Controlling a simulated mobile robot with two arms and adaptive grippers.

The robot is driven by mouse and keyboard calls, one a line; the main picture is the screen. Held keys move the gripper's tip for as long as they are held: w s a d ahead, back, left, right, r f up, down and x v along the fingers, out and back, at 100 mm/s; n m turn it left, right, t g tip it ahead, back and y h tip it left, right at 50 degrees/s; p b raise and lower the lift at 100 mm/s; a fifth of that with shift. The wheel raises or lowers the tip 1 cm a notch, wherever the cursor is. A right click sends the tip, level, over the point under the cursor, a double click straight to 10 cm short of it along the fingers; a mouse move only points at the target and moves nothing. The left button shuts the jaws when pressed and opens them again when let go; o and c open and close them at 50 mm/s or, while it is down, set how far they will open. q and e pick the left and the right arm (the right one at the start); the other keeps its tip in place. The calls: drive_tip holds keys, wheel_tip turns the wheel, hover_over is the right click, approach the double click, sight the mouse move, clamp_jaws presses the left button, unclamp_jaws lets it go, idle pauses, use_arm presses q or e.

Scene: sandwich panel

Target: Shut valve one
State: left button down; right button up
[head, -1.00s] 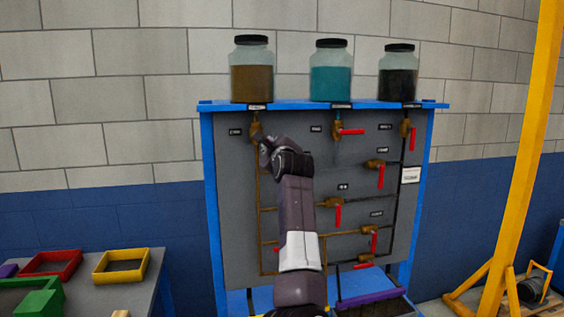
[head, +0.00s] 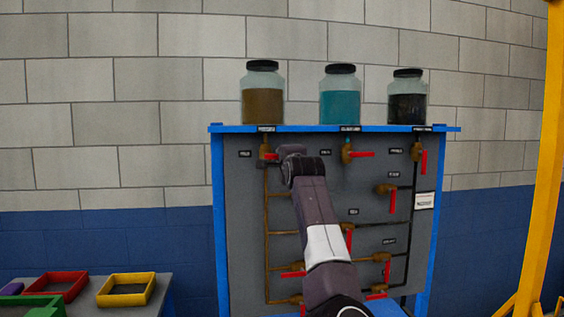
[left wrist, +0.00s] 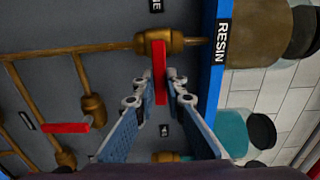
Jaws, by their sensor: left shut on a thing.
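The top-left valve on the grey panel, below the brown jar, has a brass body (head: 264,149) and a red lever (head: 272,156). It also shows in the left wrist view as a brass body (left wrist: 148,42) with a red lever (left wrist: 160,60), beside the RESIN label. The lever lies across its pipe, crosswise to it. My left gripper (head: 268,162) is at this valve; in the left wrist view its fingers (left wrist: 161,88) are shut on the lever from both sides. The small tag beside the valve is too small to read in the head view. My right gripper is out of view.
Other red-levered valves sit close by, including one under the teal jar (head: 340,104) and one under the dark jar (head: 407,108). The panel has a blue frame (head: 222,240). A yellow post (head: 548,170) stands right. Trays, one yellow (head: 127,290), lie on a table at lower left.

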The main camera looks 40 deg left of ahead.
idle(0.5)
use_arm(q)
drive_tip(key=c, duration=2)
unclamp_jaws()
drive_tip(key=shift+o, duration=0.2)
drive_tip(key=v, duration=1.2)
